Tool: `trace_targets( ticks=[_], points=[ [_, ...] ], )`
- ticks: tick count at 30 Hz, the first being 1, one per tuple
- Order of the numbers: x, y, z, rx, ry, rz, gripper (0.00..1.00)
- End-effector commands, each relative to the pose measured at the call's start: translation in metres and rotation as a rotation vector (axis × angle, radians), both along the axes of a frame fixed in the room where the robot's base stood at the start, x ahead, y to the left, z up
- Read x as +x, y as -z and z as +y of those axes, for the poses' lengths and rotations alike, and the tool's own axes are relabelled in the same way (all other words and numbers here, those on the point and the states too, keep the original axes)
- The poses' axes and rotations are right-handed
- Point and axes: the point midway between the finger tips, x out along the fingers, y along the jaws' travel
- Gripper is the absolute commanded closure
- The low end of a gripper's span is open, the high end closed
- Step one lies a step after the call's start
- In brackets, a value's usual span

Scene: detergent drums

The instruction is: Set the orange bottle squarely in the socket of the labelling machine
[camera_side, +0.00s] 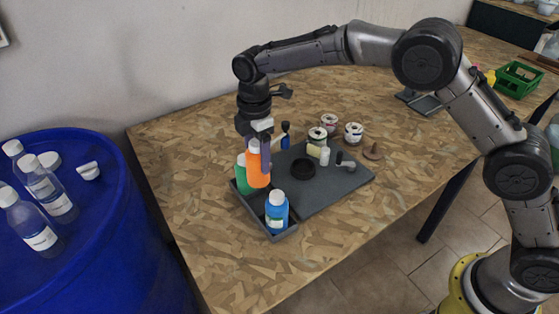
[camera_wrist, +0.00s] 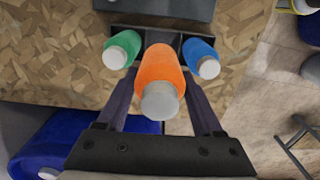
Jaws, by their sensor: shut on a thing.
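The orange bottle (camera_side: 257,169) is upright with a white cap, held between the fingers of my gripper (camera_side: 262,152). In the wrist view the orange bottle (camera_wrist: 161,69) lies between the two fingers of my gripper (camera_wrist: 160,78), larger than its neighbours. It appears raised above the tray, between the green and blue bottles. The labelling machine (camera_side: 328,187) is a dark grey plate on the table, with a round black socket (camera_side: 303,169) to the right of the held bottle. The socket looks empty. The bottle's underside is not visible in the wrist view.
A dark tray (camera_side: 285,234) at the plate's left edge holds a green bottle (camera_side: 243,182) and a blue bottle (camera_side: 277,212). Small fittings stand around the socket, including a pale roller (camera_side: 324,156). Several tins (camera_side: 353,133) stand behind. The front table is clear.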

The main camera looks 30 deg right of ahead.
Motion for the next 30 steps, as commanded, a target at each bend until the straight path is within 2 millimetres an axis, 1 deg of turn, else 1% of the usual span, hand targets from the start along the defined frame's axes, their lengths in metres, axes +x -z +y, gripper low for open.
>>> trace_targets(
  ticks=[2, 5, 7, 12, 15, 18, 21, 26, 30],
  points=[
    [0.005, 0.003, -0.014, 0.000, -0.032, -0.002, 1.00],
    [0.013, 0.007, -0.040, 0.000, -0.050, -0.004, 1.00],
    [0.018, 0.010, -0.062, 0.000, -0.048, -0.003, 1.00],
    [0.028, 0.016, -0.117, -0.002, -0.008, 0.000, 1.00],
    [0.030, 0.018, -0.142, -0.003, 0.033, 0.003, 1.00],
    [0.031, 0.018, -0.158, -0.003, 0.063, 0.005, 1.00],
    [0.032, 0.018, -0.165, -0.002, 0.077, 0.005, 1.00],
    [0.032, 0.023, -0.166, -0.002, 0.081, 0.007, 1.00],
    [0.032, 0.031, -0.166, -0.002, 0.080, 0.007, 1.00]
  ],
)
